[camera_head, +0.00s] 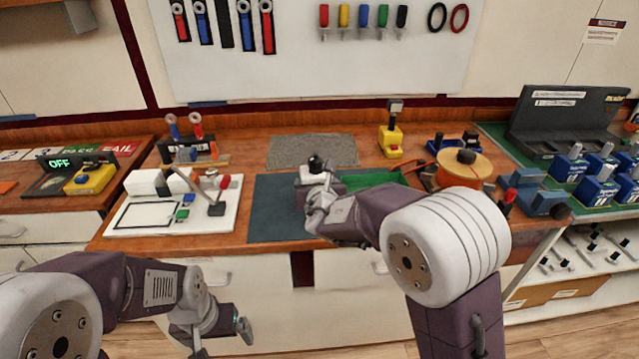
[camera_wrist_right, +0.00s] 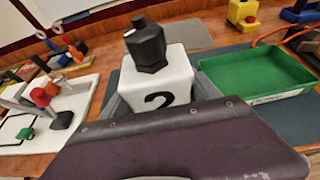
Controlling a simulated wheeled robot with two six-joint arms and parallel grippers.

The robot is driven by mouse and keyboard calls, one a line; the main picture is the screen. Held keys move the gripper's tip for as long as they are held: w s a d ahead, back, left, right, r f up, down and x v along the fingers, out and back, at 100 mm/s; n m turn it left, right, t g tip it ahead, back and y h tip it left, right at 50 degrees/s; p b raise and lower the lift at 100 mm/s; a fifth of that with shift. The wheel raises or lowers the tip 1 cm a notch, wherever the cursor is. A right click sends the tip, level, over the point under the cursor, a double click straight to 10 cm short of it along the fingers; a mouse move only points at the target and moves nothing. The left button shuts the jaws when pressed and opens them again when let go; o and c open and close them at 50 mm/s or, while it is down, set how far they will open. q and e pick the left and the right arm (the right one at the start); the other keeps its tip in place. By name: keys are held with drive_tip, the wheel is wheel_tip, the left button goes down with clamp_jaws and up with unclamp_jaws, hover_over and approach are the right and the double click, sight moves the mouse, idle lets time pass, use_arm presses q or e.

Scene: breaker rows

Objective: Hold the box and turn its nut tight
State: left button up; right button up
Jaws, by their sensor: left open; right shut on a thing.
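The white box (camera_wrist_right: 165,82) has a black "2" on its front, and the black nut (camera_wrist_right: 146,46) sits on top, looking slightly tilted in the right wrist view. In the head view the nut (camera_head: 316,163) shows above my right gripper (camera_head: 318,192), which hides much of the box. My right gripper is shut on the box, with a finger at each side, over the blue mat (camera_head: 268,212). I cannot tell whether the box touches the mat. My left gripper (camera_head: 226,328) is open and empty, low in front of the bench's drawers, away from the box.
A green tray (camera_wrist_right: 258,72) stands right of the box. A white board (camera_head: 140,216) with blocks and a lamp-like fixture lies to the left. An orange spool (camera_head: 464,165) and blue vises are at right. The mat's left part is clear.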

drive_tip(key=shift+w+a+f+b, duration=0.35)
drive_tip(key=shift+w+a+f, duration=0.15)
drive_tip(key=shift+a+f, duration=0.35)
drive_tip(key=shift+w+a+f+b, duration=0.35)
drive_tip(key=shift+w+a+f, duration=0.1)
drive_tip(key=shift+a+f, duration=0.35)
drive_tip(key=shift+w+a+f+b, duration=0.35)
drive_tip(key=shift+w+a+f, duration=0.15)
drive_tip(key=shift+a+f, duration=0.35)
drive_tip(key=shift+f+b, duration=0.1)
drive_tip(key=shift+b, duration=0.3)
drive_tip(key=shift+f, duration=0.1)
idle(1.0)
drive_tip(key=o, duration=2)
